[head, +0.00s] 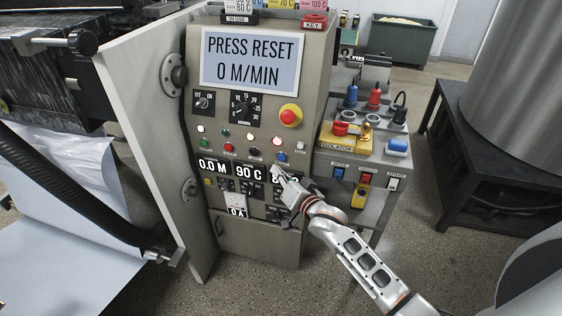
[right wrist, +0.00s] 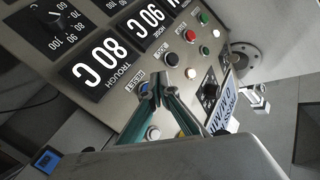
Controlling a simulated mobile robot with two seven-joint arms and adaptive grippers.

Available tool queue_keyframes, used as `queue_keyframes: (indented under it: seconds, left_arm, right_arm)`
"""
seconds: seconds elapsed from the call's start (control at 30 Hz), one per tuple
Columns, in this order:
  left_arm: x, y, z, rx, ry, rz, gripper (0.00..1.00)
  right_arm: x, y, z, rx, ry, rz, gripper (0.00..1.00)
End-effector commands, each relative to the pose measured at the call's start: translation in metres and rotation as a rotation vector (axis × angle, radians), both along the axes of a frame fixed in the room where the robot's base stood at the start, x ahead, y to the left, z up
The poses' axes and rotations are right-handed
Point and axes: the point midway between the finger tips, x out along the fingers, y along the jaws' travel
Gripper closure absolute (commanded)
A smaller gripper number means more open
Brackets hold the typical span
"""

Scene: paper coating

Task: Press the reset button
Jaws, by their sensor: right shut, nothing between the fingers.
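The control cabinet's grey front (head: 260,210) carries a screen (head: 251,61) that reads "PRESS RESET" and "0 M/MIN". The blue reset button (head: 281,157) sits in the row of buttons above the number displays. In the right wrist view the blue button (right wrist: 144,88) is partly hidden behind my fingertips, beside a small label that seems to read "RESET". My right gripper (head: 279,172) is shut and empty, its tips just below the button in the head view. In the wrist view the right gripper's tips (right wrist: 155,82) overlap it; I cannot tell if they touch. My left gripper is out of view.
A red emergency stop (head: 290,116) stands out from the panel above the buttons. Other buttons, such as a red one (head: 228,147), are close by. A side console (head: 362,150) with a yellow isolator stands right of the cabinet. An open cabinet door (head: 150,130) is at left.

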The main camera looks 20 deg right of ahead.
Motion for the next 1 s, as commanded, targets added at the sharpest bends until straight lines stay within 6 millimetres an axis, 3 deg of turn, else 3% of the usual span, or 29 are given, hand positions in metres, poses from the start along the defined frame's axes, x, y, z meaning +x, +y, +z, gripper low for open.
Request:
queue_keyframes:
  seconds: [0.3, 1.0]
  left_arm:
    - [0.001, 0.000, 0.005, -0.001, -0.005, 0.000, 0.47]
    - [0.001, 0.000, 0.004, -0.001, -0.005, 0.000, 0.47]
  right_arm:
    - [0.019, -0.012, 0.001, 0.000, -0.001, 0.001, 1.00]
    - [0.020, -0.013, 0.001, 0.001, 0.000, 0.000, 1.00]
